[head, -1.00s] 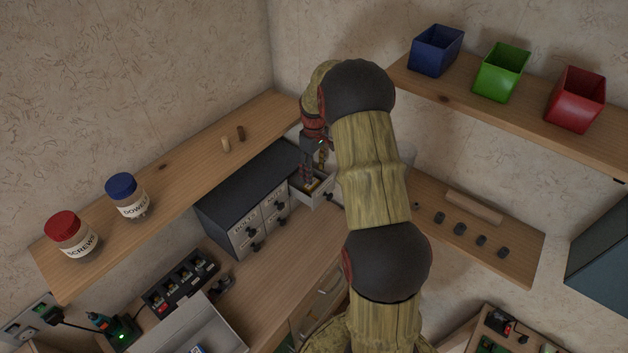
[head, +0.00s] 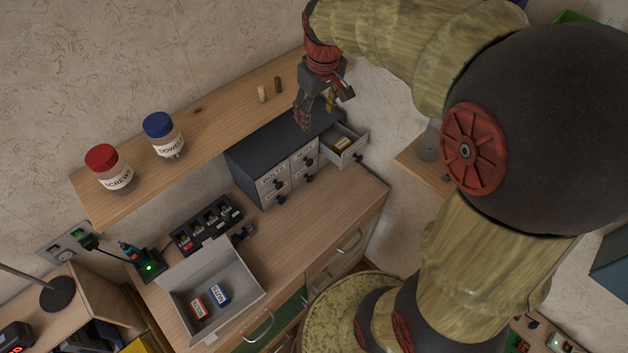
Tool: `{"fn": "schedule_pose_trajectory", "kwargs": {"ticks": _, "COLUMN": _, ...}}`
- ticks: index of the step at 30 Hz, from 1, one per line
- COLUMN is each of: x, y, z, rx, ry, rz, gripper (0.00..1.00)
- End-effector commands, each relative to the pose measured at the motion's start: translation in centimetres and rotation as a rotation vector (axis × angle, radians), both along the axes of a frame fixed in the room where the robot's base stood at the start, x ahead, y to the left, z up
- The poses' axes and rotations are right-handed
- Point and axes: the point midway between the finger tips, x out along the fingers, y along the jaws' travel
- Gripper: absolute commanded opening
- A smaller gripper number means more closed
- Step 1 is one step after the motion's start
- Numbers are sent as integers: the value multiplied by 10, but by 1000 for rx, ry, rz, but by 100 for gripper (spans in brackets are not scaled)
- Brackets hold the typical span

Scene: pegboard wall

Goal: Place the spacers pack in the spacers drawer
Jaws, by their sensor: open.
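A small yellow and dark pack (head: 342,144) lies inside the open drawer (head: 357,150) at the right end of the dark drawer cabinet (head: 258,152); I take it for the spacers pack, but its label is too small to read. The open drawer's own label is not readable either. My gripper (head: 316,108) is open and empty, above the cabinet top, up and to the left of the open drawer and apart from the pack.
The other cabinet drawers are shut. A wooden shelf (head: 205,120) with two jars and two dowels runs behind my gripper. A light open box (head: 245,287) on the worktop holds a red pack (head: 198,307) and a blue pack (head: 219,294). The worktop before the cabinet is clear.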

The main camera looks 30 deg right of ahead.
Motion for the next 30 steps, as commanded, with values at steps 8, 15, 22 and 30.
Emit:
{"fn": "schedule_pose_trajectory", "kwargs": {"ticks": 8, "x": -86, "y": 70, "z": 44, "rx": 22, "ry": -124, "rz": -42, "gripper": 54}}
{"fn": "schedule_pose_trajectory", "kwargs": {"ticks": 15, "x": -159, "y": 110, "z": 49, "rx": 64, "ry": -221, "rz": -78, "gripper": 54}}
{"fn": "schedule_pose_trajectory", "kwargs": {"ticks": 22, "x": -196, "y": 125, "z": 41, "rx": 98, "ry": -269, "rz": -100, "gripper": 54}}
{"fn": "schedule_pose_trajectory", "kwargs": {"ticks": 30, "x": -202, "y": 127, "z": 39, "rx": 104, "ry": -275, "rz": -106, "gripper": 54}}
